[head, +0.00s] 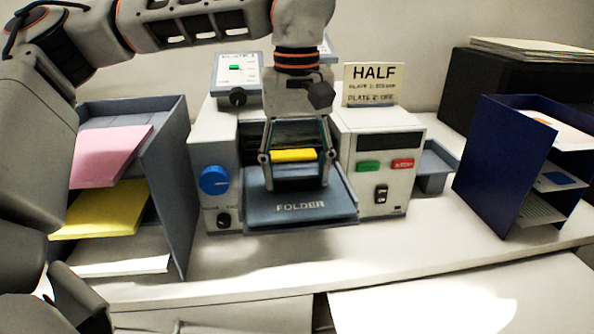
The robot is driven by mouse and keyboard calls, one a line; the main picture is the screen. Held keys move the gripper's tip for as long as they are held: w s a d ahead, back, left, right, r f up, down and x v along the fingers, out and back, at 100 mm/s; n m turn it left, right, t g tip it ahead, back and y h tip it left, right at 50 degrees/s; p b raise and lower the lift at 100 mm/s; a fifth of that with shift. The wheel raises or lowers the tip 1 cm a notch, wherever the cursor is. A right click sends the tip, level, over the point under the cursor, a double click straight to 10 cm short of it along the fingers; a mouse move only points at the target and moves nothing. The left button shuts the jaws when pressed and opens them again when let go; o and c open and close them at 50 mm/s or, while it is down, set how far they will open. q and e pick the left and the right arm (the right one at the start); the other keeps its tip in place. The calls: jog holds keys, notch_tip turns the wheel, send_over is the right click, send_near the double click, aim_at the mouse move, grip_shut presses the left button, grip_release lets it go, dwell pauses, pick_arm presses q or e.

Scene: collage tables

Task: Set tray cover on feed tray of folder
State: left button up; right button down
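The folder (205,140) is a light grey machine against the wall. Its blue-grey feed tray (300,207), lettered FOLDER, slopes out at the front. My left gripper (297,186) points down over this tray, its fingers spread wide. A yellow bar (293,155) lies between the fingers, with a dark panel around and below it; this looks like the tray cover with its grip. Small gaps seem to show between bar and fingers. Whether the dark panel rests on the tray is hidden by the fingers. My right gripper is not in view.
A grey paper rack (178,180) with pink, yellow and white sheets stands left, and a navy rack (500,165) right. The white table (330,265) is clear in front. My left arm crosses the upper left.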

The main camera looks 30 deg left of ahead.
pick_arm(q)
jog(key=o, duration=0.4)
jog(key=shift+o, duration=0.2)
notch_tip(320, 180, up, 12)
dwell(0.5)
notch_tip(320, 180, down, 12)
jog(key=shift+r, duration=0.25)
jog(key=shift+s+d+f, duration=0.1)
jog(key=shift+s+f, duration=0.05)
jog(key=shift+f, duration=0.15)
jog(key=shift+s+d+r, duration=0.15)
jog(key=shift+s+d, duration=0.45)
jog(key=shift+s, duration=0.15)
jog(key=shift+w+a, duration=0.1)
